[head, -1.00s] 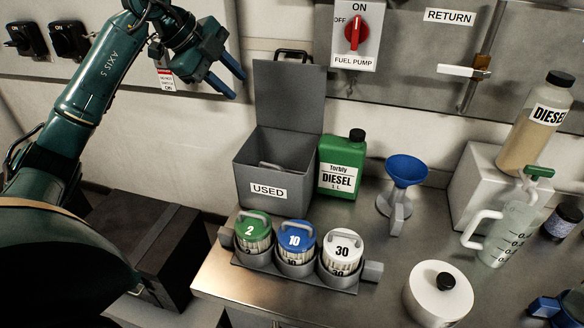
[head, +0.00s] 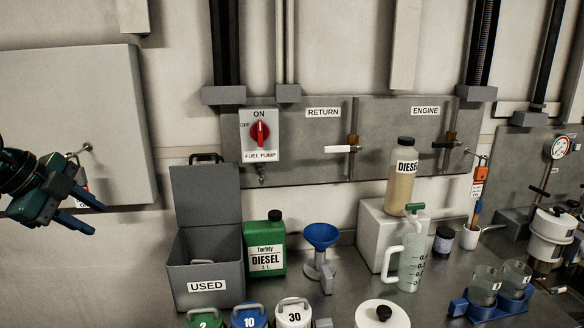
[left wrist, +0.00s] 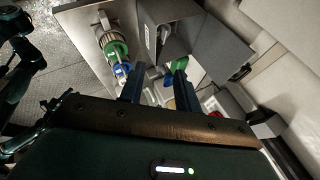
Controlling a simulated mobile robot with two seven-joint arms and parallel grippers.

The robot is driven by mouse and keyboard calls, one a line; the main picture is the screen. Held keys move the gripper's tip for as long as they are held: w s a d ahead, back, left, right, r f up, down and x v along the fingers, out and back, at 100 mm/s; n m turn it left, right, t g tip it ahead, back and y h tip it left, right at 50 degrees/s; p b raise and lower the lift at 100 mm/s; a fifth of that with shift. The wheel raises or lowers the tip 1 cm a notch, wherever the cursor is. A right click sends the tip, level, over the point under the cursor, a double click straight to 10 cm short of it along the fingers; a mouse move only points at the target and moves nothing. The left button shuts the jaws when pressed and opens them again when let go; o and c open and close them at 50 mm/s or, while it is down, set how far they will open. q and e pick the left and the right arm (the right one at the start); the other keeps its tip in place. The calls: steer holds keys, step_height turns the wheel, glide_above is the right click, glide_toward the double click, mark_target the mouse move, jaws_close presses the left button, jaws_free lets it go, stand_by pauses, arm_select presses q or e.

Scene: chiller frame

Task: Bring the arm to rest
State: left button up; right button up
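My left gripper (head: 97,219) is at the left edge of the head view, in front of the wall and left of the grey USED bin (head: 207,280). Its two blue fingers are apart with nothing between them. In the left wrist view the fingers of my left gripper (left wrist: 156,82) also stand apart and empty, with the bench and its objects below and beyond them. Most of my left arm is outside the head view. My right gripper is not seen.
On the bench are a green diesel can (head: 264,246), a blue funnel (head: 320,238), a white jug (head: 411,256), a diesel bottle (head: 401,180) and a blue glass holder (head: 482,312). Filter canisters (head: 250,317) stand in front. A wall cabinet (head: 70,120) is near my gripper.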

arm_select(q)
steer(key=s+d+f+t+h+p, duration=0.1)
steer(key=d+f+h, duration=0.2)
steer(key=d+h, duration=0.35)
steer(key=s+d+f+m+t+h, duration=0.1)
steer(key=d+f+t+h, duration=0.2)
steer(key=d, duration=0.7)
steer(key=s+d+f+h+p, duration=0.1)
steer(key=d+f+h, duration=0.3)
steer(key=d, duration=0.4)
steer(key=s+f+n+y, duration=0.7)
steer(key=s+f+n, duration=0.1)
steer(key=f, duration=0.5)
steer(key=s+d+f+n+y+p, duration=0.1)
steer(key=s+f+n+y, duration=0.6)
steer(key=f, duration=0.6)
steer(key=shift+s+n, duration=0.7)
steer(key=shift+s, duration=0.45)
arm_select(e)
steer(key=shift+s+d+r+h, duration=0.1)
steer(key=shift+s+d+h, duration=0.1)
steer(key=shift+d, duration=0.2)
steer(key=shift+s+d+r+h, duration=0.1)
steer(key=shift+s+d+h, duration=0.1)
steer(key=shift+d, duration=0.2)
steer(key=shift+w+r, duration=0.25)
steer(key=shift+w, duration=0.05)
